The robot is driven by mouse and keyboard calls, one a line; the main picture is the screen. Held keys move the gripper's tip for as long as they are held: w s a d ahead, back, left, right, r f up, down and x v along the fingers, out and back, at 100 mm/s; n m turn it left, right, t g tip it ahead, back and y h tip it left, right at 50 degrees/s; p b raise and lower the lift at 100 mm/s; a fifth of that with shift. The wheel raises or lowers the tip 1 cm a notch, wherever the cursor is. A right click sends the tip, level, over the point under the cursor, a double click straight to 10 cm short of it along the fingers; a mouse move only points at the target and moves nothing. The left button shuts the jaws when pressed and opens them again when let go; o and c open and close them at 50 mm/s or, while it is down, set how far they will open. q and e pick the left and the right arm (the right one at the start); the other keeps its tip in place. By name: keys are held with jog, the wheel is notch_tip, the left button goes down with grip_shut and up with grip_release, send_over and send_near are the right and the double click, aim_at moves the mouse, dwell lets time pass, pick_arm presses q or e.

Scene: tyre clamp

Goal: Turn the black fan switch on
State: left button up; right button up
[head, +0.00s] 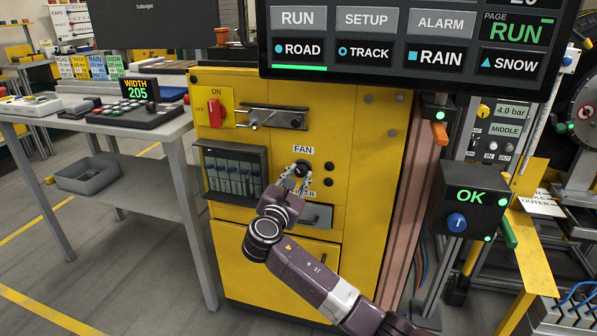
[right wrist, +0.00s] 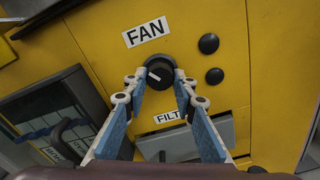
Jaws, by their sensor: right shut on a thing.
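The black fan switch (head: 301,169) is a round knob on the yellow cabinet, under the FAN label (head: 303,149). My right gripper (head: 299,174) reaches the cabinet front from below. Its two fingertips, also in the right wrist view (right wrist: 160,80), stand on either side of the knob and are shut on it. My left gripper is not in view.
Two black round buttons (right wrist: 208,44) sit right of the knob. A FILTER label, partly hidden, and a grey drawer handle (head: 318,216) lie below. A red switch (head: 216,113) and a clamp-like metal fitting (head: 275,117) are above. A dark rack (head: 234,172) stands out at the left.

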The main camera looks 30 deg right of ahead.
jog(key=shift+m, duration=1.5)
jog(key=shift+f+m, duration=0.1)
jog(key=shift+m, duration=1.8)
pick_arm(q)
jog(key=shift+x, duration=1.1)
pick_arm(e)
jog(key=shift+m, duration=0.4)
